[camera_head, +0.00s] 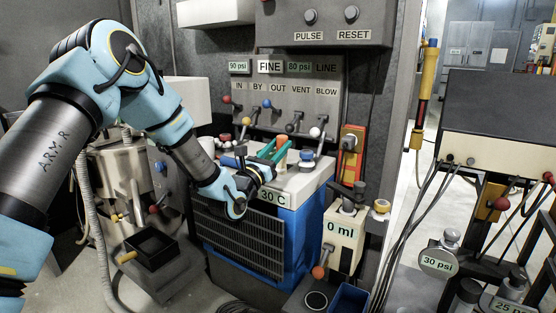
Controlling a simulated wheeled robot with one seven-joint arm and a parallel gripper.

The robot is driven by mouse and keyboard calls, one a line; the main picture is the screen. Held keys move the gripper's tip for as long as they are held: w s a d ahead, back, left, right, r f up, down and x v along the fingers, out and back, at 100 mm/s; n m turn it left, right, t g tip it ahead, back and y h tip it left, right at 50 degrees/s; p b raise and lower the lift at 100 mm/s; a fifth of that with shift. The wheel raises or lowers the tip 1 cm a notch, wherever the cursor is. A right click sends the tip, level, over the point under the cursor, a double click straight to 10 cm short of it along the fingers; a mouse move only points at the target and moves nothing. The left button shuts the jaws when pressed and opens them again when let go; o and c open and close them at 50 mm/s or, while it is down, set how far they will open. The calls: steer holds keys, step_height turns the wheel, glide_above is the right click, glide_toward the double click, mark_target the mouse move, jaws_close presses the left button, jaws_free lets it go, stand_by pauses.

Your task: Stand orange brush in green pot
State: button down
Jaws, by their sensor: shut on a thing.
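My gripper (276,152) reaches over the white top of the blue oven unit, its two green fingers pointing away from the camera. Between the fingertips stands a short, pale orange upright piece (281,142), which looks like the orange brush. My gripper appears shut on it. Its lower end is hidden behind the fingers, so I cannot tell whether it touches anything below. I cannot make out a green pot apart from the green fingers.
The blue unit (310,215) has a dark grille and a 30 C label. Levers with coloured knobs (297,120) line the panel behind. A blue-knobbed lever (308,155) stands close right of the fingers. A black open box (151,245) sits lower left, and a 0 ml dispenser (345,228) at right.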

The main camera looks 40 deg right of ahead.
steer(key=shift+f, duration=1.45)
steer(key=shift+f, duration=0.1)
steer(key=shift+f+b, duration=0.1)
steer(key=shift+b, duration=0.25)
steer(key=shift+c, duration=2.4)
jaws_free()
